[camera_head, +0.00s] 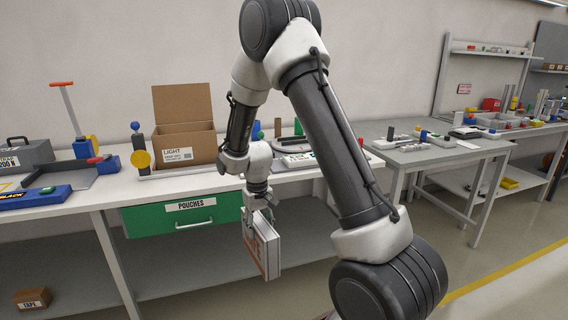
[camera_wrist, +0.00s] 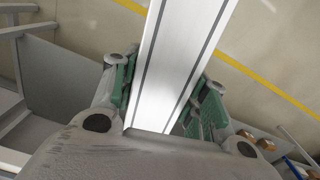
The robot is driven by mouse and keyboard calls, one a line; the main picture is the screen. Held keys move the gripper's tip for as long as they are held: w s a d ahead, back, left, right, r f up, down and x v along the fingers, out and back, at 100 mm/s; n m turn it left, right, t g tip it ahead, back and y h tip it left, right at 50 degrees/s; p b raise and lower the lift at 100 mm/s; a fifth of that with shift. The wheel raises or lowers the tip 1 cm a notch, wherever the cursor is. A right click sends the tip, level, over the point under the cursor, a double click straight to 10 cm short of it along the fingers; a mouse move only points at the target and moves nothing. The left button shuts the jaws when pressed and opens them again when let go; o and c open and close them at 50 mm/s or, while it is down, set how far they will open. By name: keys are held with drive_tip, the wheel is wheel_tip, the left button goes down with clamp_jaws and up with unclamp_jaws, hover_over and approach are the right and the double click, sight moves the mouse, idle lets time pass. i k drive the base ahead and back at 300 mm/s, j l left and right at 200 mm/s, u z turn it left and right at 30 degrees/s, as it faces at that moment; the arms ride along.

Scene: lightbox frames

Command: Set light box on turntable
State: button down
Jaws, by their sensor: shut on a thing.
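An open cardboard box (camera_head: 178,148) labelled LIGHT stands on the white bench with its lid raised. My gripper (camera_head: 258,208) is in front of the bench, right of the green drawer, apart from the cardboard box. It is shut on a flat white case (camera_head: 266,247) with grey edge bands and orange print, hanging upright below the bench top. In the wrist view the case (camera_wrist: 180,65) lies between the green-padded fingers of my gripper (camera_wrist: 166,100). A pale flat piece (camera_head: 297,159) lies on the bench behind my arm, partly hidden; I cannot tell whether it is the turntable.
The white bench (camera_head: 110,190) has a green POUCHES drawer (camera_head: 165,219) and a lower shelf with a TAPE box (camera_head: 32,299). A blue-and-grey fixture (camera_head: 85,172) stands left of the cardboard box. A second grey table (camera_head: 440,154) stands right, with open floor in front.

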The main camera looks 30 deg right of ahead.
sight(293, 142)
drive_tip(key=i+z, duration=0.15)
drive_tip(key=z, duration=0.25)
drive_tip(key=i+j+z, duration=0.15)
drive_tip(key=z, duration=0.3)
drive_tip(key=l+u, duration=0.1)
drive_tip(key=i+l, duration=0.05)
